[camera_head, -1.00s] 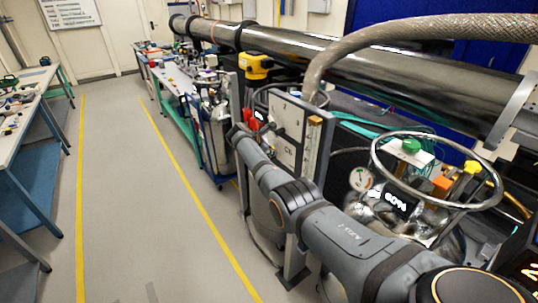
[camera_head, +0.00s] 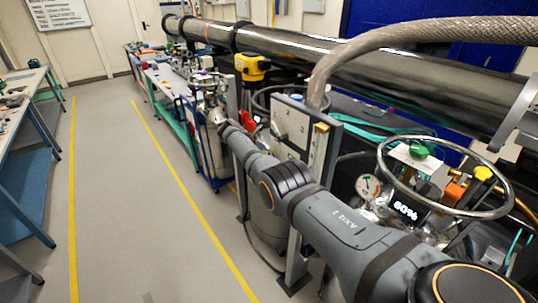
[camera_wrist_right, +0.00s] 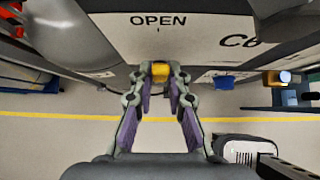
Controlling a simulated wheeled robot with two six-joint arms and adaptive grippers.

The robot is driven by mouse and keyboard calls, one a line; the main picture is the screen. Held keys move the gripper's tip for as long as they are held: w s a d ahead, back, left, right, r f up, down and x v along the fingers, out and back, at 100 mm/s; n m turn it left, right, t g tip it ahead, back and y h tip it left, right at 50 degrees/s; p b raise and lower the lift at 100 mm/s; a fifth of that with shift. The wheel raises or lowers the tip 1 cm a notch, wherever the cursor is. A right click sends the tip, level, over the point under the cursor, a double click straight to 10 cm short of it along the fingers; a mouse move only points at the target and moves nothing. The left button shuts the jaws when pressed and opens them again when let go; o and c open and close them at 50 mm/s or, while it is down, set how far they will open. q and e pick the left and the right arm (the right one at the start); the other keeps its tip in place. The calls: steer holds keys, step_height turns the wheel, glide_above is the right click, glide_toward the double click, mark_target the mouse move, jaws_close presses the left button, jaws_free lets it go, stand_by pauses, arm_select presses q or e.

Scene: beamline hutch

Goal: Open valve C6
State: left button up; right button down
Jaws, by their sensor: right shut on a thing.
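In the right wrist view, my right gripper (camera_wrist_right: 160,76) has its two fingertips closed around a small yellow piece (camera_wrist_right: 160,70), apparently the end of the valve handle. A pale panel (camera_wrist_right: 190,40) behind it carries the word OPEN with a short tick, and C6 to the right. The tick lies almost straight above the yellow piece in the picture. In the head view, the upright valve panel (camera_head: 292,122) stands just beyond my right forearm, which hides part of it. The rest of the handle is hidden. My left gripper is not in view.
A gas cylinder with a metal ring (camera_head: 440,210) stands right of the panel. A braided hose (camera_head: 380,42) and a long steel pipe (camera_head: 330,55) run behind. A cart (camera_head: 215,140) stands beyond. The floor aisle (camera_head: 120,200) on the left is clear.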

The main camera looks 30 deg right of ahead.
steer(key=c, duration=1.3)
jaws_free()
steer(key=w+v, duration=0.1)
steer(key=v, duration=1)
steer(key=shift+s+a+r, duration=0.3)
steer(key=shift+s+r, duration=0.05)
steer(key=shift+s, duration=0.1)
